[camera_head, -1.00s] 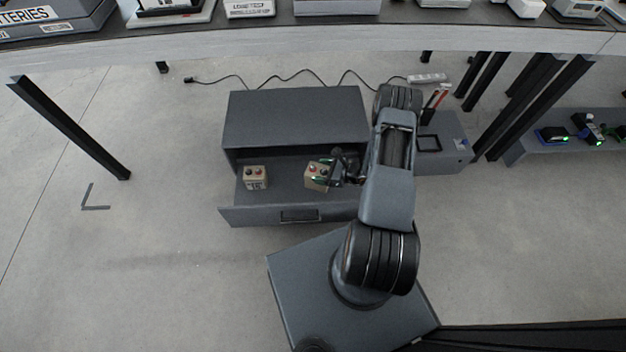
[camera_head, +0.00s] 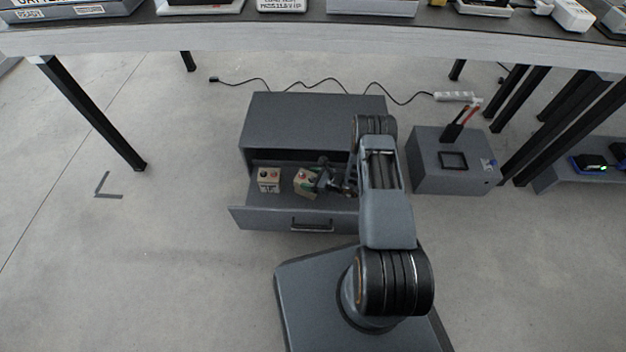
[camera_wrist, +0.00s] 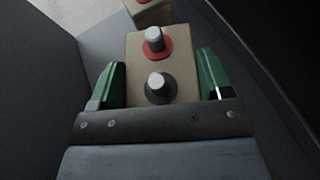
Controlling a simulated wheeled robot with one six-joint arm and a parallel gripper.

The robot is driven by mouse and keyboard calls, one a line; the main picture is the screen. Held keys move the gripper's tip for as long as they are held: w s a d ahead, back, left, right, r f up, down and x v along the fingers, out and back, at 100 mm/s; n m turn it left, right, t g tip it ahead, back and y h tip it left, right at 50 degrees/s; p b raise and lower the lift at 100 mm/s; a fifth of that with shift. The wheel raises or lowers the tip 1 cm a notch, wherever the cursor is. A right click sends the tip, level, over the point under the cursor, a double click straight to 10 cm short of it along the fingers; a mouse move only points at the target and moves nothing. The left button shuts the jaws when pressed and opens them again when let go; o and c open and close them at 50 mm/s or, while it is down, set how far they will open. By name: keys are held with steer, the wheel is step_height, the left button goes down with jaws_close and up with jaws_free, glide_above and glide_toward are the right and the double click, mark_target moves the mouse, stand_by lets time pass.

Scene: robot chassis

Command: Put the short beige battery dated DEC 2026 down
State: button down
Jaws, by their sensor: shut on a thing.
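My gripper (camera_head: 318,180) is shut on a beige battery (camera_head: 304,181) over the open drawer (camera_head: 246,217). In the wrist view its green fingers (camera_wrist: 160,82) press on both sides of the held battery (camera_wrist: 182,62), whose top has one red-ringed and one black-ringed terminal. The held battery looks turned or tilted a little in the head view. I cannot tell whether it touches the drawer floor, and its date is not readable. A second beige battery (camera_head: 268,182) stands upright to its left, and part of it shows at the top of the wrist view (camera_wrist: 151,14).
The grey cabinet (camera_head: 310,118) rises behind the drawer. A grey box (camera_head: 430,175) with a square frame and tools stands to the right. A table (camera_head: 330,38) with several devices runs across the back. The drawer's left end has little free room beside the second battery.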

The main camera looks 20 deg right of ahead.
steer(key=shift+w+a+f+b, duration=0.25)
steer(key=shift+w+f+b, duration=0.1)
steer(key=shift+f, duration=0.1)
steer(key=shift+f+b, duration=0.55)
steer(key=shift+f, duration=0.85)
steer(key=shift+f, duration=0.15)
steer(key=shift+c, duration=0.2)
jaws_free()
steer(key=shift+s, duration=0.1)
